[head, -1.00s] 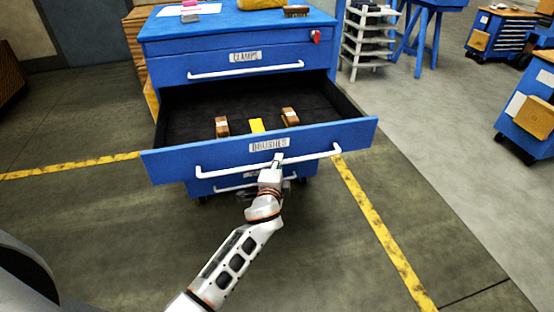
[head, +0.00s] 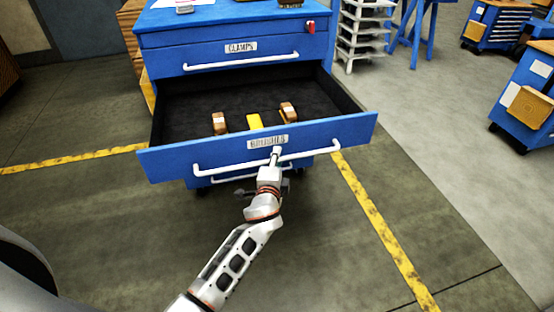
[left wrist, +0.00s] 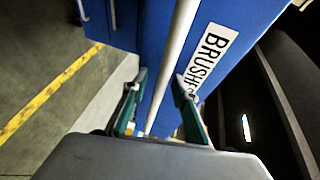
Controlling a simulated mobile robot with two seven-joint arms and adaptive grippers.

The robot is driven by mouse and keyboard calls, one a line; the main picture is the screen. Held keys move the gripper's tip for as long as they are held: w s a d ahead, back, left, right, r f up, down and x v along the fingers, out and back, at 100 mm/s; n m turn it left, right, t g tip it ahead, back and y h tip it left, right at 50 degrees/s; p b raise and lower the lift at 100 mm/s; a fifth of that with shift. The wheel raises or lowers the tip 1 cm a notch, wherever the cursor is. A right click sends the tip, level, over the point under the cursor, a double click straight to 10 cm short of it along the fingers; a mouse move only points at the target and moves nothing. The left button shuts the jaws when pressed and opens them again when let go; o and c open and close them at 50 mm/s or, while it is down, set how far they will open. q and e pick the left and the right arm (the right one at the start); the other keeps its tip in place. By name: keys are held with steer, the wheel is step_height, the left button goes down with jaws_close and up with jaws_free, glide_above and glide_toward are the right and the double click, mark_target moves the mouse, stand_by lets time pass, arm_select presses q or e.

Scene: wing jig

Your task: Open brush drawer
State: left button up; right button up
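The blue brush drawer (head: 215,160), labelled BRUSHES, is pulled far out of its cabinet. Its white bar handle (head: 312,154) runs across the front. The handle also shows in the left wrist view (left wrist: 184,25), passing between the two fingers. My left gripper (head: 276,153) is at the middle of the handle, just below the label. In the left wrist view the fingers straddle the bar, the right finger close against it and a gap at the left finger, so it looks open. Inside lie two brown brushes (head: 219,123) and (head: 288,112) and a yellow item (head: 254,121). My right gripper is not in view.
The cabinet's closed CLAMPS drawer (head: 215,60) is above, and another handle (head: 235,178) is below. White shelves (head: 362,40) and blue carts (head: 535,105) stand to the right. The floor around the cabinet is clear, with yellow lines (head: 375,215).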

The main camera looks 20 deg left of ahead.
arm_select(q)
steer(key=v, duration=1.2)
steer(key=shift+r, duration=0.1)
steer(key=s+f+n+g+h+p, duration=0.2)
steer(key=s+f+n, duration=0.3)
steer(key=s, duration=0.7)
steer(key=s+f+n+g+h+p, duration=0.2)
steer(key=s+f+n, duration=0.3)
steer(key=s+f, duration=0.5)
steer(key=s+g+h, duration=0.1)
steer(key=s, duration=0.2)
steer(key=shift+a+n+h+p, duration=0.15)
steer(key=shift+n+h+p, duration=0.15)
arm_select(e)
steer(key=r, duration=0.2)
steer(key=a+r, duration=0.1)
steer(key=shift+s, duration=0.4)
arm_select(q)
steer(key=shift+s, duration=0.15)
